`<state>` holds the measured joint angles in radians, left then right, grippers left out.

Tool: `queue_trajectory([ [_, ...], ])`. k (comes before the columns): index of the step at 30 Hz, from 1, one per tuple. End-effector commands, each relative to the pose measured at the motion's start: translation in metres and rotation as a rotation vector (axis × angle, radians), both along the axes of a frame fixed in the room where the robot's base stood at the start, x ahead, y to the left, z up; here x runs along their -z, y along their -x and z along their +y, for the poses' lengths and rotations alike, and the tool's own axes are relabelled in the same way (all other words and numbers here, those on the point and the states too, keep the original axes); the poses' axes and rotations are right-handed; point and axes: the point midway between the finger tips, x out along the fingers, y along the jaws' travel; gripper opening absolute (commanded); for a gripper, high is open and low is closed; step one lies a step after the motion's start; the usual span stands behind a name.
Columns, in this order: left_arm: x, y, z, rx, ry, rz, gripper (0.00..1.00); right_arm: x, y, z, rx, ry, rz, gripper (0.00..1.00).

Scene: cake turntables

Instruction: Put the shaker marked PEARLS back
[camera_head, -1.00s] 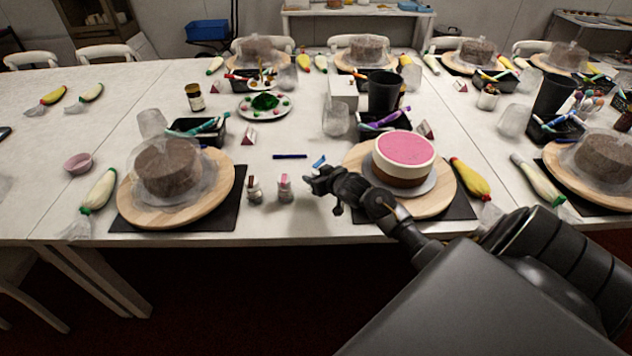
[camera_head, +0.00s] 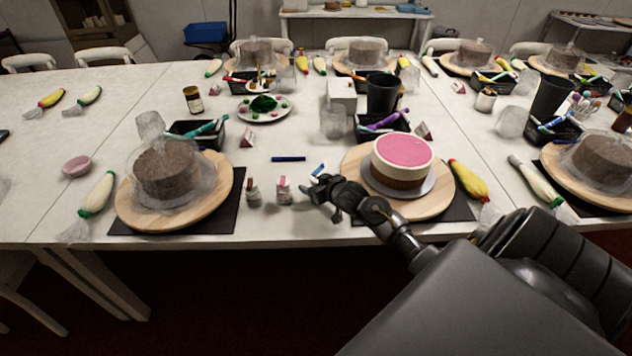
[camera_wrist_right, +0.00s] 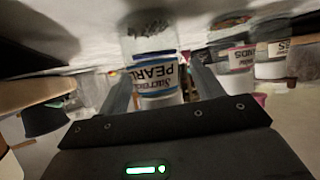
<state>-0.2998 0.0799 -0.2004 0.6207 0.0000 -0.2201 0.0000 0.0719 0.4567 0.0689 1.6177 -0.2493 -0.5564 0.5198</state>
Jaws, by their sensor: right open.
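The PEARLS shaker, a clear shaker with a blue-and-white label, shows upside down in the right wrist view (camera_wrist_right: 155,72). It lies between the two fingers of my right gripper (camera_wrist_right: 163,92), which are apart. Its base appears to meet the white table surface. In the head view, my right gripper (camera_head: 316,188) is low over the table, left of the pink-topped cake; only a small blue-and-white part of the shaker (camera_head: 317,170) shows behind it. My left gripper is out of view.
A pink-topped cake (camera_head: 403,160) on a wooden turntable (camera_head: 440,200) stands close right of my right gripper. A brown cake (camera_head: 167,170) on another turntable is farther left. A dark blue pen (camera_head: 289,159) lies behind the shakers. The table's front edge is close.

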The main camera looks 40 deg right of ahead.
Motion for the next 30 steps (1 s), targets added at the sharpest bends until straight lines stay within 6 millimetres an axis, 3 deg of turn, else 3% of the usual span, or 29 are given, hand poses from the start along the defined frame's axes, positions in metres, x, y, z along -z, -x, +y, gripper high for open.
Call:
queue_trajectory([
  [5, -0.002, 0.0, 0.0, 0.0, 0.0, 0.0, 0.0, -0.007, 0.011, 0.0, 0.0, 0.001, 0.001, 0.66],
  [18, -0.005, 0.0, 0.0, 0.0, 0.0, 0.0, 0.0, -0.046, 0.089, 0.008, -0.002, 0.002, 0.0, 0.66],
  [24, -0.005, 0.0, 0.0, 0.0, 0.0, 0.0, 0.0, -0.055, 0.105, 0.009, 0.0, 0.001, 0.0, 0.66],
  [30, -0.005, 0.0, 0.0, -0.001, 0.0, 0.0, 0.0, -0.056, 0.107, 0.009, 0.0, -0.001, 0.0, 0.66],
])
